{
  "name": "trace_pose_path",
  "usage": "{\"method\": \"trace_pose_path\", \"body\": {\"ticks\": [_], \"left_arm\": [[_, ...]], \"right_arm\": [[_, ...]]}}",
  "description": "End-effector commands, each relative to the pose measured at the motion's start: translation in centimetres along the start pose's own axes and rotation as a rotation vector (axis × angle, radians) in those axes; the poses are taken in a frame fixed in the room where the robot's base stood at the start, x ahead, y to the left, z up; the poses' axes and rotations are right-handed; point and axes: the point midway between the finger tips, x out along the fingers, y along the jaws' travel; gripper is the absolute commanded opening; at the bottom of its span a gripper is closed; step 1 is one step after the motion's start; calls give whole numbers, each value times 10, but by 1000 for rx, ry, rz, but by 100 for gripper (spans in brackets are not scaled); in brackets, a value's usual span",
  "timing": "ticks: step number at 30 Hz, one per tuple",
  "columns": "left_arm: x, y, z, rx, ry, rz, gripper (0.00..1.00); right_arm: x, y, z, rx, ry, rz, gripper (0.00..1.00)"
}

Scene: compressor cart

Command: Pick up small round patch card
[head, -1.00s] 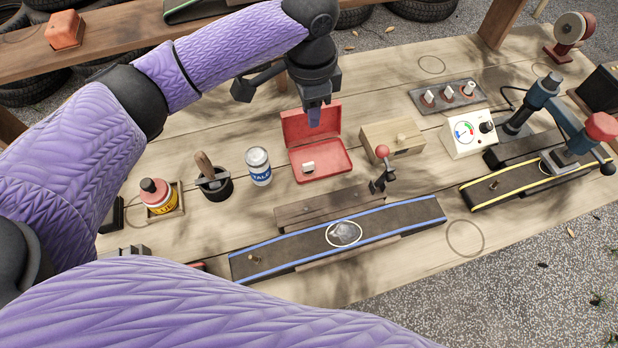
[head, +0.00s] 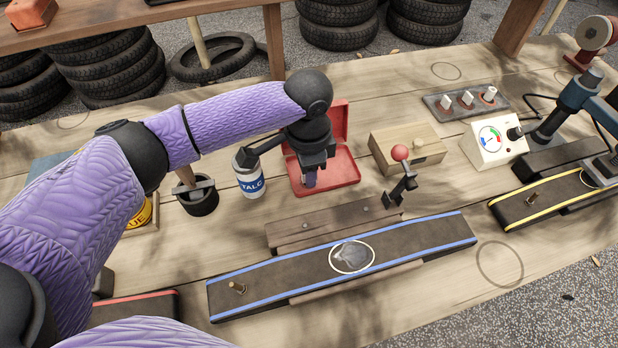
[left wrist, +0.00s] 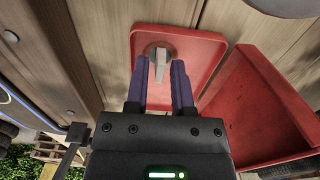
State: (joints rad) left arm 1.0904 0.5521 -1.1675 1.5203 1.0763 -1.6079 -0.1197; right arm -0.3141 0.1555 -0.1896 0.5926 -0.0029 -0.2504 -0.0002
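The small round patch card (left wrist: 160,51) lies in the tray of the open red box (left wrist: 203,48); it looks like a grey disc with a pale upright tab. My left gripper (head: 310,182) points down into the red box (head: 345,168) in the head view and hides the card there. In the left wrist view, the two purple fingers of this gripper (left wrist: 160,68) are apart, with the tab showing in the gap between their tips. I cannot tell whether they touch it. My right gripper is not in view.
A TALC can (head: 250,178) and a dark pot (head: 198,195) stand left of the red box. A wooden box (head: 407,148) and a red-knobbed lever (head: 401,155) are to its right. A blue-edged belt strip (head: 290,275) lies in front.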

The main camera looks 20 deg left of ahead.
Motion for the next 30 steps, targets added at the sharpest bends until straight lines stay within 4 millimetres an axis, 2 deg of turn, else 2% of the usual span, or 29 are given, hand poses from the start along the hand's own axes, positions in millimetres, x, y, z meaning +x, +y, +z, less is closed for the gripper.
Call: {"method": "trace_pose_path", "body": {"ticks": [1, 4, 5, 17, 20, 24, 27, 30], "left_arm": [[-1, 0, 0, 0, 0, 0, 23], [-1, 0, 0, 0, 0, 0, 2], [-1, 0, 0, 0, 0, 0, 0], [-3, 0, 0, 0, 1, 0, 0], [-23, 0, 0, 1, 3, -2, 0], [-65, 0, -1, 0, 5, -5, 0], [-87, 0, 0, 0, 4, -2, 0], [-100, 0, -1, -2, 3, -1, 0]], "right_arm": [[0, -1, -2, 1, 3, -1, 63], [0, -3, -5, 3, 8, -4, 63], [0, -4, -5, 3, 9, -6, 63], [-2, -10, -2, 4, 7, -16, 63], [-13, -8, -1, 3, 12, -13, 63], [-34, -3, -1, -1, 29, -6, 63], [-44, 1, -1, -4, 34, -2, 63], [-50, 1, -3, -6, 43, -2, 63]]}}
